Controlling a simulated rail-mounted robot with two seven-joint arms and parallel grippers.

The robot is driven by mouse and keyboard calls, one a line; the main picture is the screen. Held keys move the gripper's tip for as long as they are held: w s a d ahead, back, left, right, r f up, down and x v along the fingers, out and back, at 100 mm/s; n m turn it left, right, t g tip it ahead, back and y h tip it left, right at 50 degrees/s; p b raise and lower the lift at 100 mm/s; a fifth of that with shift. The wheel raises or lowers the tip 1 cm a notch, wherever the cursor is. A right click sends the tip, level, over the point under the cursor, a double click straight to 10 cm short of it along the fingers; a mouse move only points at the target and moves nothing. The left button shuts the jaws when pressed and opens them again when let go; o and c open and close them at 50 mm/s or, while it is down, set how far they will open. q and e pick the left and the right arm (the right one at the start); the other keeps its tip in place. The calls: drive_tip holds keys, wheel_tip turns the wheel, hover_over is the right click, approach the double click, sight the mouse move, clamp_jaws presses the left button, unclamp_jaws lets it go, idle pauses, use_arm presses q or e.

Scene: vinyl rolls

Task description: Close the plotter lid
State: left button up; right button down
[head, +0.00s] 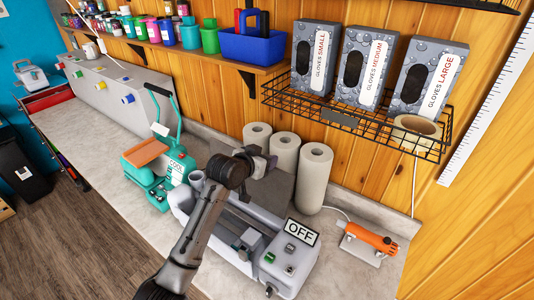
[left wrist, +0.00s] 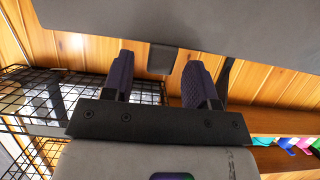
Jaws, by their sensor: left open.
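The grey plotter (head: 290,268) stands on the counter with a green button and an "OFF" sign on its right end. Its lid (head: 275,190) is raised, a dark grey panel at the back, and the tray inside the plotter shows. My left gripper (head: 264,163) is at the upper edge of the lid, partly covering it. In the left wrist view, the gripper (left wrist: 160,85) has its two dark fingers apart with nothing between them. A grey panel (left wrist: 200,22), which looks like the lid, spans the top, with a small tab between the fingertips. Contact is unclear.
Paper towel rolls (head: 314,178) stand right behind the plotter. A wire rack (head: 345,120) with glove boxes hangs above. A green heat press (head: 165,165) is at left, an orange-handled tool (head: 370,238) at right. The counter's left front (head: 80,135) is clear.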

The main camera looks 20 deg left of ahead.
use_arm(q)
drive_tip(key=shift+x, duration=0.9)
drive_tip(key=shift+c, duration=0.2)
clamp_jaws()
